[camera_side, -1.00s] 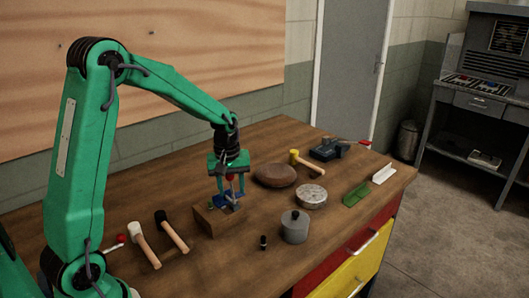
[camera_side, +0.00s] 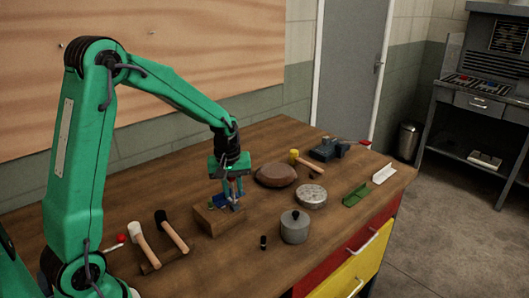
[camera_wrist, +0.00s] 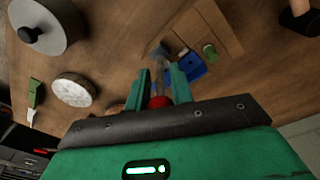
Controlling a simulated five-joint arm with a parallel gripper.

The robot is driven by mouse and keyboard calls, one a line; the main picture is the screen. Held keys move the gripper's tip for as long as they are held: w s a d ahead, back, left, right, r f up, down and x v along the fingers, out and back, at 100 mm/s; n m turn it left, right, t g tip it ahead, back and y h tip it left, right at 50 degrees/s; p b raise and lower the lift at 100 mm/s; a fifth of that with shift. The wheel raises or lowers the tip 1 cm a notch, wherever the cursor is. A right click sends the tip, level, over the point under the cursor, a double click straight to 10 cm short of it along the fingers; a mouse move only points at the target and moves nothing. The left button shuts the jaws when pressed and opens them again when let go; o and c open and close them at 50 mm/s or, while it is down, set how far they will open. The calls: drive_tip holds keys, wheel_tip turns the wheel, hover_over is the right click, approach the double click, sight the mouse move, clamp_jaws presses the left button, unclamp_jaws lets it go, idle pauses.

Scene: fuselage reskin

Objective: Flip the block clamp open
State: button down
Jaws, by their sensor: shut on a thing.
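The wooden block (camera_side: 213,222) sits on the bench with the clamp on top. The clamp's blue base (camera_side: 219,203) shows beside my fingers, and also in the wrist view (camera_wrist: 191,68). My gripper (camera_side: 234,195) is over the block, pointing down, with its fingers around the clamp's lever. In the wrist view, the lever's red grip (camera_wrist: 159,101) lies between my two green fingers, and its metal shank runs toward the block. My gripper is shut on the lever. The fingers partly hide the clamp.
Two mallets (camera_side: 143,245) lie left of the block. A grey lidded pot (camera_side: 295,227), a small black-topped item (camera_side: 263,242), a round pale tin (camera_side: 312,196) and a brown disc (camera_side: 275,175) stand to the right. Bare bench lies in front of the block.

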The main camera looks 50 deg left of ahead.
drive_tip(key=shift+w, duration=0.1)
drive_tip(key=c, duration=1.3)
unclamp_jaws()
drive_tip(key=shift+r, duration=0.1)
drive_tip(key=shift+s+d+r, duration=0.1)
drive_tip(key=shift+s+r, duration=0.1)
drive_tip(key=shift+r, duration=1.75)
drive_tip(key=shift+s+d+r, duration=0.1)
drive_tip(key=shift+s+r, duration=0.1)
drive_tip(key=shift+r, duration=1.7)
drive_tip(key=shift+s+d+r+m, duration=0.3)
drive_tip(key=shift+s+r, duration=0.1)
drive_tip(key=shift+r, duration=0.1)
drive_tip(key=s+d+r+m+t, duration=0.1)
drive_tip(key=s+d+r+m, duration=0.1)
drive_tip(key=s, duration=0.4)
drive_tip(key=s+d+r+m+t, duration=0.2)
drive_tip(key=s+d+m, duration=0.2)
drive_tip(key=s+m, duration=0.1)
drive_tip(key=s+d+r+m+t, duration=0.1)
drive_tip(key=s+d+r+m, duration=0.1)
drive_tip(key=s, duration=0.4)
drive_tip(key=shift+s+d+m+t, duration=0.3)
drive_tip(key=shift+s+d+m, duration=0.1)
drive_tip(key=shift+d+m, duration=0.4)
